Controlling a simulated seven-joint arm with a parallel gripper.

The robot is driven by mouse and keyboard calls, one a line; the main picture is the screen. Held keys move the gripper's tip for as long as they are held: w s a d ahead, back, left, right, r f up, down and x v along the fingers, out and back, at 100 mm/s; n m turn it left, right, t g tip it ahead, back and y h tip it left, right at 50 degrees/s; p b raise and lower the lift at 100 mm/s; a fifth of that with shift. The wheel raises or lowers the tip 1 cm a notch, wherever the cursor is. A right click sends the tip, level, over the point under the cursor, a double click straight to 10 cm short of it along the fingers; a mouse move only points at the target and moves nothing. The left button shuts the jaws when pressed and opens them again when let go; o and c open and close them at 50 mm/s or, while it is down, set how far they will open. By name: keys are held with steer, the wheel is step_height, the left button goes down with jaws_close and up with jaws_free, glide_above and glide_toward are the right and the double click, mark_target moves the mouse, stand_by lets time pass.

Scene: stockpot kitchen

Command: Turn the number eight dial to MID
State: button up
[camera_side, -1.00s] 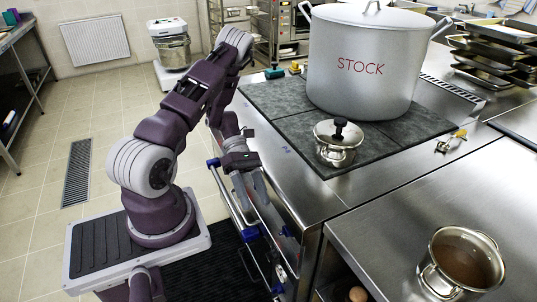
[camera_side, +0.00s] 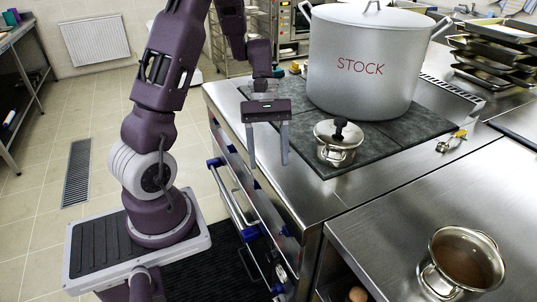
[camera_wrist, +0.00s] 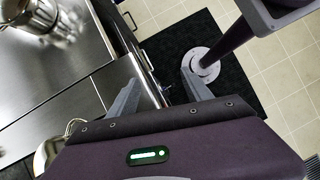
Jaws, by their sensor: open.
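My gripper (camera_side: 268,158) is open and empty, with its two fingers pointing down. In the side view it hangs near the left edge of the steel stove (camera_side: 290,185), left of the small lidded pot; its exact depth is unclear. In the wrist view, the fingers (camera_wrist: 160,78) are spread apart with nothing between them. The stove's front, with blue-ended rails (camera_side: 250,233), is seen at a steep angle. I cannot make out the number eight dial or its MID mark in either view.
A large stock pot (camera_side: 362,65) and a small lidded pot (camera_side: 337,145) stand on the dark cooktop. A pot of brown liquid (camera_side: 465,262) stands on the counter at lower right.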

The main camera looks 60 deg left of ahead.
steer(key=s+d+r+m+t+y, duration=0.7)
steer(key=s+d+r+m, duration=0.45)
steer(key=r+m, duration=0.4)
steer(key=w+a+f+n+g+h, duration=0.2)
steer(key=w+a+f+n, duration=0.2)
steer(key=w+a+n, duration=0.15)
steer(key=w+a+f+n+g+h, duration=0.1)
steer(key=w+a+f+n+g, duration=0.2)
steer(key=w+n, duration=0.4)
steer(key=s+a+f+n+g+h, duration=0.1)
steer(key=s+a+f+n, duration=0.1)
steer(key=a+f+n, duration=1.1)
steer(key=n+t+h, duration=0.3)
steer(key=n+t, duration=1.2)
steer(key=n, duration=0.2)
glide_toward(285, 232)
steer(key=w+f, duration=0.2)
steer(key=x, duration=0.6)
steer(key=shift+w+a, duration=0.2)
steer(key=shift+a, duration=0.05)
jaws_close()
